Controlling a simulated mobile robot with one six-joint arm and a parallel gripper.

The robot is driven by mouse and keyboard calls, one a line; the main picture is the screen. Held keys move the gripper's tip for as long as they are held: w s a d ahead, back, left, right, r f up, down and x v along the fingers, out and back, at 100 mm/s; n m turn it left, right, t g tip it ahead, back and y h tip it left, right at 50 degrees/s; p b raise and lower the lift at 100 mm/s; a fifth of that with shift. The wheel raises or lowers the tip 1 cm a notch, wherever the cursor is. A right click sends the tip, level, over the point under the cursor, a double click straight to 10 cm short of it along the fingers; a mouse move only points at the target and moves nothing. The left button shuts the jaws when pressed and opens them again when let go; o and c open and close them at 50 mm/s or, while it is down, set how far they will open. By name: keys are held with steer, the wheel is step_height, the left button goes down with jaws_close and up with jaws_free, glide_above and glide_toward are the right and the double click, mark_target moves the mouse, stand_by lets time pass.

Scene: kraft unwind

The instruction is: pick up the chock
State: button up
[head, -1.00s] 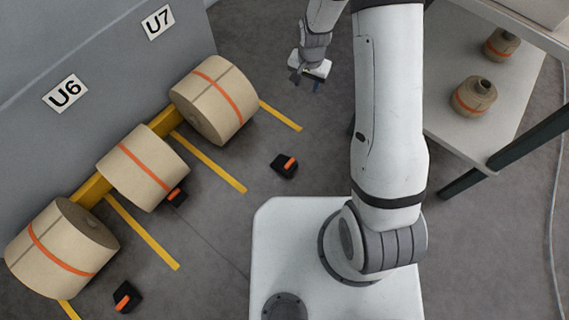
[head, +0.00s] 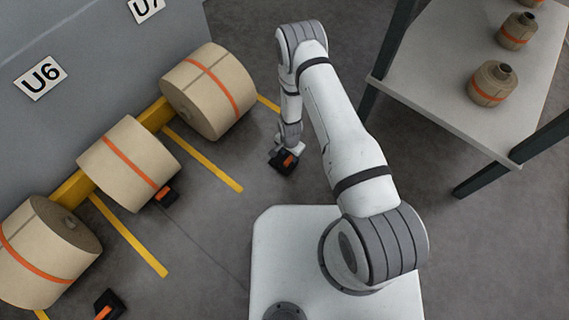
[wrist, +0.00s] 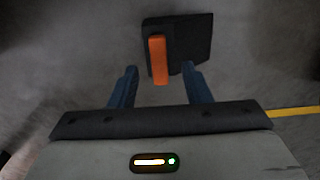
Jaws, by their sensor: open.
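A black chock with an orange bar (head: 284,162) lies on the grey floor, right of the rolls in the head view. In the wrist view the chock (wrist: 190,48) is ahead of my gripper (wrist: 158,82), whose blue fingers are apart. The orange bar lies between the lines of the two fingers, and the black body reaches beyond the right one. Nothing is held. In the head view my gripper is just above or beside the chock; the gap is hard to tell. Two similar chocks sit near the rolls, one by the middle roll (head: 166,196) and one at lower left (head: 109,305).
Kraft paper rolls (head: 208,92) rest along a yellow rail beside the grey machine labelled U6 (head: 40,78). Yellow lines (head: 202,158) mark the floor. The floor around the chock is clear.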

mark_target(290, 158)
step_height(290, 158, down, 5)
steer(key=b, duration=0.2)
steer(key=shift+w+d+f+b, duration=0.1)
steer(key=shift+f+b, duration=0.05)
steer(key=shift+b, duration=0.15)
steer(key=shift+c, duration=0.4)
jaws_close()
